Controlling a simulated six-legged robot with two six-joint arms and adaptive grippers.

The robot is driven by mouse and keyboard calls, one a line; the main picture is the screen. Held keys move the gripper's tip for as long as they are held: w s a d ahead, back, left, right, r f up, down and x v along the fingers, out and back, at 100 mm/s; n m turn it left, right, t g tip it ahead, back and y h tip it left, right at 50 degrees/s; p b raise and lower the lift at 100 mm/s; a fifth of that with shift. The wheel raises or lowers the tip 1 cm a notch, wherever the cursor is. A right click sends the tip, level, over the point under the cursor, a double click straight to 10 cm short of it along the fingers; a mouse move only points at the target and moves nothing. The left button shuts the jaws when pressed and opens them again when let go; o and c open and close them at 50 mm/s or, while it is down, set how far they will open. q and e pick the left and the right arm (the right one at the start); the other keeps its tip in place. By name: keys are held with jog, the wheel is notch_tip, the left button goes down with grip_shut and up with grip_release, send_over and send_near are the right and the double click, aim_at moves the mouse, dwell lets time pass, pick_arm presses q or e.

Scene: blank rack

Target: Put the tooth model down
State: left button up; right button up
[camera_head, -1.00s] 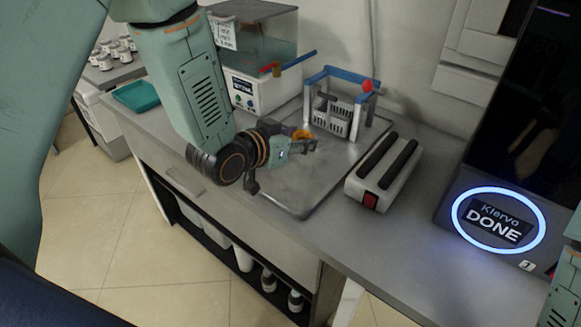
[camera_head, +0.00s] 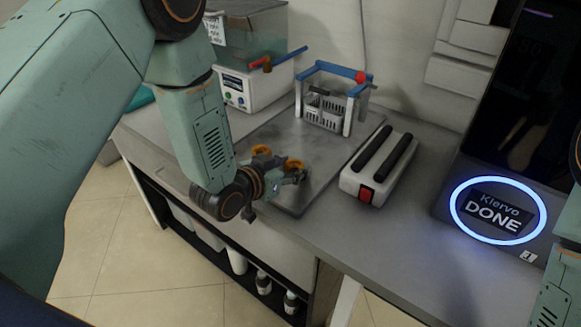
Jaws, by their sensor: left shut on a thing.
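My left gripper (camera_head: 300,176) is low over the front part of a grey metal tray (camera_head: 325,165) and shut on a small orange piece (camera_head: 294,164), which looks like the tooth model. The fingers and wrist hide much of it, and I cannot tell whether it touches the tray. A second orange piece (camera_head: 262,150) shows just behind the wrist, seemingly on the tray; its lower part is hidden. My right gripper is out of view; only a bit of that arm shows at the right edge.
A blue-topped rack with a grey basket (camera_head: 325,110) stands at the tray's back. A white device with two black bars (camera_head: 378,168) is right of the tray. A water bath (camera_head: 250,85) stands behind left. The dark machine's lit ring reads DONE (camera_head: 497,211).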

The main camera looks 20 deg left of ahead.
pick_arm(q)
jog(key=shift+s+a+f, duration=0.1)
jog(key=shift+s+a, duration=0.05)
jog(key=shift+s, duration=0.05)
jog(key=o, duration=0.9)
jog(key=shift+w, duration=0.2)
jog(key=shift+s, duration=0.15)
